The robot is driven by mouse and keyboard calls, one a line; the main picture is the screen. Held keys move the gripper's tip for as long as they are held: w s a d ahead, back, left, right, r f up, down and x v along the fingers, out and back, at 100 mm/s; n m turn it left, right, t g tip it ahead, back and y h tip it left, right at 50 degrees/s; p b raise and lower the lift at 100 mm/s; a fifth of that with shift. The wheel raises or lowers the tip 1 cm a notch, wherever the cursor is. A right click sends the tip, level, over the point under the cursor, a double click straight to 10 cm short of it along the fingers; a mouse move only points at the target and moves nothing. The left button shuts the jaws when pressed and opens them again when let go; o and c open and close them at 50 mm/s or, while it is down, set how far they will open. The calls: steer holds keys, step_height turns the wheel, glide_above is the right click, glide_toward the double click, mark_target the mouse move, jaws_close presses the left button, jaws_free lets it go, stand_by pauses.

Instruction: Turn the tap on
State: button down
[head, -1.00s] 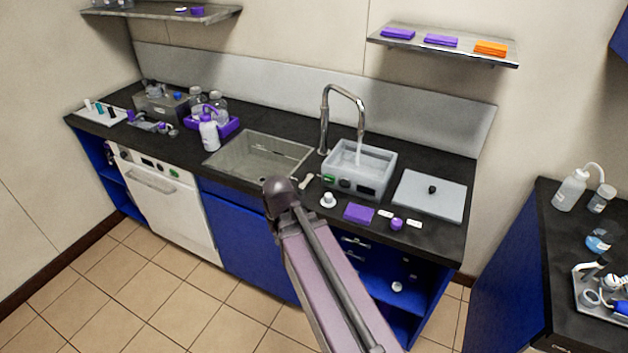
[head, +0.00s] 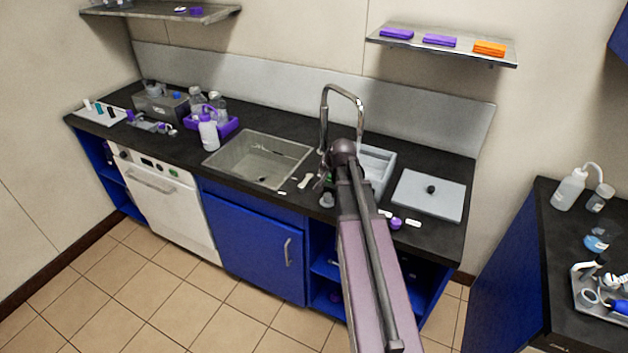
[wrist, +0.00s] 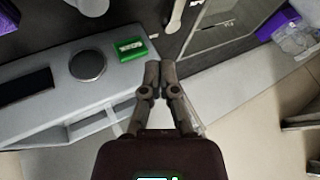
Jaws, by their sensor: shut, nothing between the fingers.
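I cannot make out the tap's handle in either view. In the head view my arm covers most of the gripper.
A pale spoon-like item (head: 305,181) lies on the counter. A grey lid (head: 428,195) lies to the right. A shelf (head: 440,52) hangs above.

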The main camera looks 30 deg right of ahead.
mark_target(311, 179)
steer(key=shift+f, duration=0.15)
steer(key=b+x, duration=0.8)
steer(key=x, duration=0.1)
steer(key=shift+w+f, duration=0.25)
stand_by(0.4)
steer(key=shift+w+a, duration=0.1)
stand_by(0.4)
steer(key=shift+w+a, duration=0.25)
steer(key=shift+w, duration=0.2)
steer(key=shift+s+r, duration=0.1)
steer(key=shift+r, duration=0.05)
steer(key=d+p+v, duration=0.1)
steer(key=p+v, duration=0.7)
steer(key=v, duration=0.1)
steer(key=shift+s+r, duration=0.2)
steer(key=shift+r, duration=0.05)
